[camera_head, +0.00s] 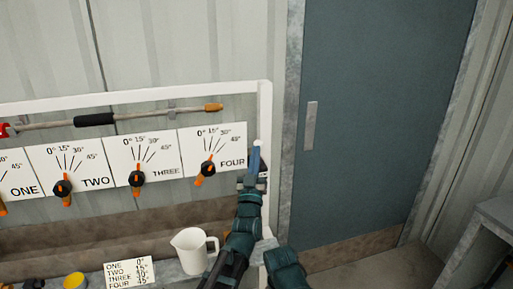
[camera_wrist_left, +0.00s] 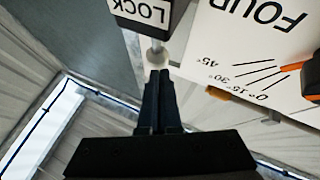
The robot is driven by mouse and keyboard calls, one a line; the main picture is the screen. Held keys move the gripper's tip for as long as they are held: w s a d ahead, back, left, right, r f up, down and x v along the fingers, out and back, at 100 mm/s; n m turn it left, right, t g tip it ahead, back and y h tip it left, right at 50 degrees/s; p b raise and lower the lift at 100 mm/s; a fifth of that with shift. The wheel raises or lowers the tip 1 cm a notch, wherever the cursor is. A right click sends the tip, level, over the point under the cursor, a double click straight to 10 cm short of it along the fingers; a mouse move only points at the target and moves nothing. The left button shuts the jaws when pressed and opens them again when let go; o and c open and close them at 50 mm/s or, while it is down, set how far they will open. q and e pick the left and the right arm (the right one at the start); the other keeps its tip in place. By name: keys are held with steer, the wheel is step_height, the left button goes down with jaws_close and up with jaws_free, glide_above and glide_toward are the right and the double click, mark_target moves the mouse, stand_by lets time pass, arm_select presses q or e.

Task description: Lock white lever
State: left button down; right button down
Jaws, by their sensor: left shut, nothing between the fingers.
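The white lever's round knob (camera_head: 258,143) shows at the right edge of the panel, beside the FOUR dial. In the left wrist view the knob (camera_wrist_left: 158,57) sits on a short pale stem that runs to a dark block with a white LOCK label (camera_wrist_left: 145,12). My left gripper (camera_head: 256,152) is shut and empty, with its fingertips at the knob. In the wrist view its closed fingers (camera_wrist_left: 158,76) point straight at the knob; I cannot tell whether they touch it. My right gripper is not in view.
Dials (camera_head: 137,179) with orange pointers line the panel. A long bar with an orange tip (camera_head: 213,107) hangs above them. A white jug (camera_head: 194,250) and an angle card (camera_head: 130,272) stand below. A blue-grey door (camera_head: 375,120) is to the right.

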arm_select(q)
steer(key=shift+w+r+n+g+y+p, duration=0.3)
steer(key=shift+g+p, duration=0.1)
steer(key=shift+p, duration=0.1)
steer(key=shift+w+a+f, duration=0.1)
steer(key=shift+w+a, duration=0.05)
steer(key=shift+w, duration=0.1)
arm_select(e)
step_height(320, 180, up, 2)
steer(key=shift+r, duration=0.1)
arm_select(q)
steer(key=shift+a, duration=0.1)
